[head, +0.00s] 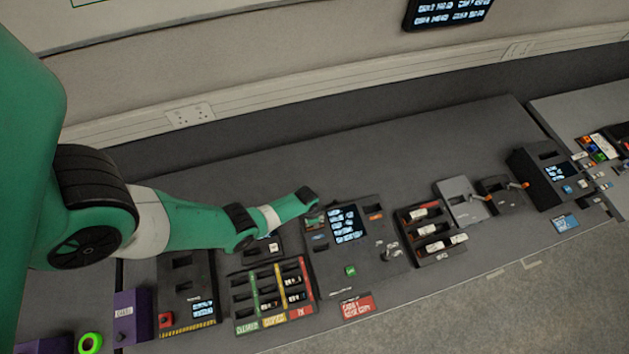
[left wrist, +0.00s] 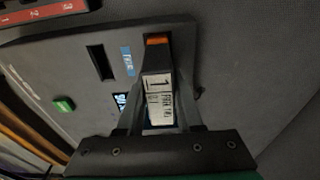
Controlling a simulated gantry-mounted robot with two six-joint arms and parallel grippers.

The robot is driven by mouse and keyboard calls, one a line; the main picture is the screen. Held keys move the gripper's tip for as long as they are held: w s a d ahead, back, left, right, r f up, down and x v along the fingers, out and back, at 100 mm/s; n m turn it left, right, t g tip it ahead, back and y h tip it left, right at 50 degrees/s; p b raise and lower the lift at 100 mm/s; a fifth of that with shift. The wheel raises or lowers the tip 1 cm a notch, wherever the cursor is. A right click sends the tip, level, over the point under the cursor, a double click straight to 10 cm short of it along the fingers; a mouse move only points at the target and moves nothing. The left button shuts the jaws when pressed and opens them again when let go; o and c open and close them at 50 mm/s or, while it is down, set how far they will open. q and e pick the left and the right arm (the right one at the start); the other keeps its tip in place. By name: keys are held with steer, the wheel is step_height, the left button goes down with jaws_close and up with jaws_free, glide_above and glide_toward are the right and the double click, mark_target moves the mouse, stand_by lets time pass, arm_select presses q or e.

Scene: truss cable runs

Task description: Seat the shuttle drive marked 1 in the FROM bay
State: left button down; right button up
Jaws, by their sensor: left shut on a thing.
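My left gripper (left wrist: 158,115) is shut on a dark drive (left wrist: 157,85) with a white label and a large 1. In the left wrist view the drive is over the grey console panel (left wrist: 60,60), beside an empty dark slot (left wrist: 101,62) and a blue label (left wrist: 128,62). An orange patch (left wrist: 158,41) shows at the drive's far end. I cannot tell whether the drive is in a bay or above it. In the head view my left gripper (head: 311,203) is at the console's upper left, next to its screen (head: 346,223). Bay wording is unreadable. My right gripper is not in view.
A green button (left wrist: 63,104) is on the console; it also shows in the head view (head: 350,270). A colour-marked rack (head: 271,297) stands left of the console, and a rack with red-and-white drives (head: 431,231) stands right. The bench behind is clear.

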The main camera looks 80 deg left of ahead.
arm_select(q)
steer(key=shift+f+b, duration=0.35)
steer(key=shift+f, duration=0.15)
steer(key=shift+c, duration=0.8)
jaws_free()
